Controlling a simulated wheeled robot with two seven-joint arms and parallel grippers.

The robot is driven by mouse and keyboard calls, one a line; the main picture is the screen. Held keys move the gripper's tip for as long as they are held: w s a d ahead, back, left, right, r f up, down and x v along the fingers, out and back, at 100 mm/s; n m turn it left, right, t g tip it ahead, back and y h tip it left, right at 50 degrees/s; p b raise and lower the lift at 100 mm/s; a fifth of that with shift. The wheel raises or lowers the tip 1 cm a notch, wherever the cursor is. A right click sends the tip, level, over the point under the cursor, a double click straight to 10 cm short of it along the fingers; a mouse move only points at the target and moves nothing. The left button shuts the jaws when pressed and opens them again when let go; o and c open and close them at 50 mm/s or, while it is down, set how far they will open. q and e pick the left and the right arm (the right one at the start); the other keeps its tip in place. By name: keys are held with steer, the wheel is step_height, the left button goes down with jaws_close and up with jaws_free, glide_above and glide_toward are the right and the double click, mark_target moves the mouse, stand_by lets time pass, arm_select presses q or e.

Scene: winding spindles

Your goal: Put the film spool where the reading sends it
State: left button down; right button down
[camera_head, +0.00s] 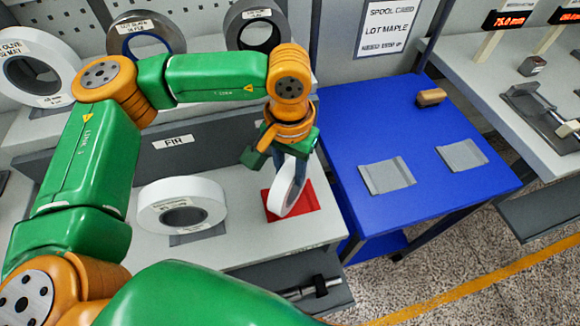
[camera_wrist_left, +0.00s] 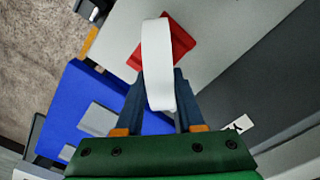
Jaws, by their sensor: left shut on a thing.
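A narrow white film spool (camera_head: 288,193) stands on edge at the red pad (camera_head: 308,196) on the grey bench. My left gripper (camera_head: 287,172) points down from above and is shut on it. In the left wrist view the spool (camera_wrist_left: 157,65) sits between the two dark fingers (camera_wrist_left: 160,90), with the red pad (camera_wrist_left: 178,42) behind it. I cannot tell whether the spool touches the pad. A card (camera_head: 389,25) behind the blue table reads "SPOOL CARD, LOT MAPLE"; its last line is hard to read. A red-lit display (camera_head: 507,20) at the upper right seems to read 75.0 mm. My right gripper is not in view.
A wide white roll (camera_head: 182,205) lies left of the pad by a "FIR" label. The blue table (camera_head: 345,125) carries two grey pads (camera_head: 387,177) (camera_head: 462,155) and a brown block (camera_head: 431,97). Large labelled rolls stand behind. A second display (camera_head: 565,15) is at far right.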

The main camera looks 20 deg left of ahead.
arm_select(q)
steer(key=shift+f, duration=0.1)
steer(key=c, duration=0.5)
jaws_free()
step_height(320, 180, up, 12)
steer(key=shift+r, duration=0.15)
